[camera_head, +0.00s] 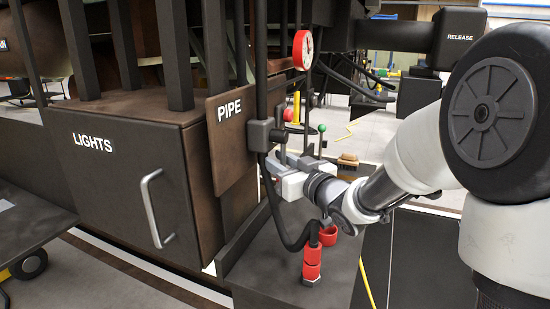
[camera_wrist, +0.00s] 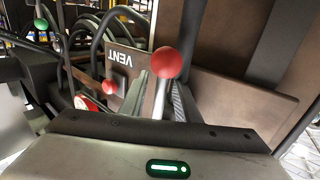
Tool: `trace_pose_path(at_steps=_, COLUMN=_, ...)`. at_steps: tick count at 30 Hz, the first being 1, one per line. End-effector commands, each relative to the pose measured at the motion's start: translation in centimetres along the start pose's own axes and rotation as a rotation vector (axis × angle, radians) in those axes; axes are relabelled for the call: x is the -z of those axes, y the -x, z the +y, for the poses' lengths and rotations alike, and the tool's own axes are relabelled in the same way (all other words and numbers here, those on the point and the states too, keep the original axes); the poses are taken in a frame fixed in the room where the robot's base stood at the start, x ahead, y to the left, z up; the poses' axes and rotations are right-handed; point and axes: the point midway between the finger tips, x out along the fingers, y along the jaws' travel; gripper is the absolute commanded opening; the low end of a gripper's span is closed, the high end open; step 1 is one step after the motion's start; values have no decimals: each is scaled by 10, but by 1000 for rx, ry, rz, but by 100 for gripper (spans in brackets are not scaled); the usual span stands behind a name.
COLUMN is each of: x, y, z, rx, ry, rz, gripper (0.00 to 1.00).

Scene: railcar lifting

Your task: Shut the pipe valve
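The brown PIPE plate (camera_head: 229,109) stands upright in the head view, with a dark valve body (camera_head: 262,135) on the black pipe at its right edge. My gripper (camera_head: 278,166) is just below and right of that valve body. In the wrist view a red ball knob (camera_wrist: 165,62) on a pale lever rod (camera_wrist: 160,100) rises between my two fingers. The fingers (camera_wrist: 161,92) stand apart on either side of the rod; whether they touch it is hard to see. The lever's base is hidden behind the hand.
A round red gauge (camera_head: 303,50) sits above. A green-knobbed lever (camera_head: 321,129) is close right of my gripper. A brown VENT plate (camera_wrist: 120,68) with a red knob (camera_wrist: 110,87) lies left in the wrist view. Red fittings (camera_head: 312,262) stand below. The LIGHTS box (camera_head: 120,185) is left.

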Motion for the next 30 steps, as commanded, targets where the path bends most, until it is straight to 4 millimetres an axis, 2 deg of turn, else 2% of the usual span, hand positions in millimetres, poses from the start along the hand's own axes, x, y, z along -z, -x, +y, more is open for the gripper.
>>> trace_pose_path(at_steps=3, x=0, y=-7, z=0, rx=1, ry=0, rz=1, gripper=29)
trace_pose_path(at_steps=11, x=0, y=-9, z=0, rx=0, ry=0, rz=0, gripper=29)
trace_pose_path(at_steps=12, x=0, y=-8, z=0, rx=0, ry=0, rz=0, gripper=28)
trace_pose_path(at_steps=17, x=0, y=-8, z=0, rx=0, ry=0, rz=0, gripper=1)
trace_pose_path(at_steps=30, x=1, y=-11, z=-3, rx=0, ry=-9, rz=-6, gripper=0)
